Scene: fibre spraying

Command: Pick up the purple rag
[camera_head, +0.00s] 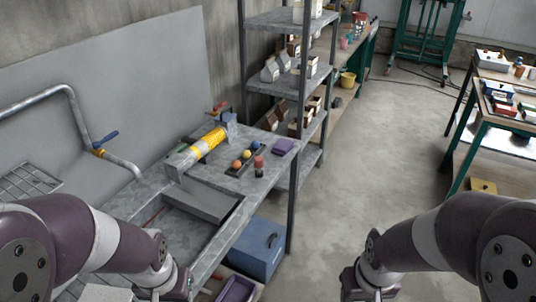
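My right arm comes in at the lower right, over open floor. The fingers of both grippers are below the picture's bottom edge, and neither arm touches the rag.
A dark rack with coloured balls (246,156) and a yellow cylinder (208,142) are left of the rag. A metal shelf (290,80) stands close behind it. A blue box (258,248) is below the bench. The floor (385,150) at centre right is clear.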

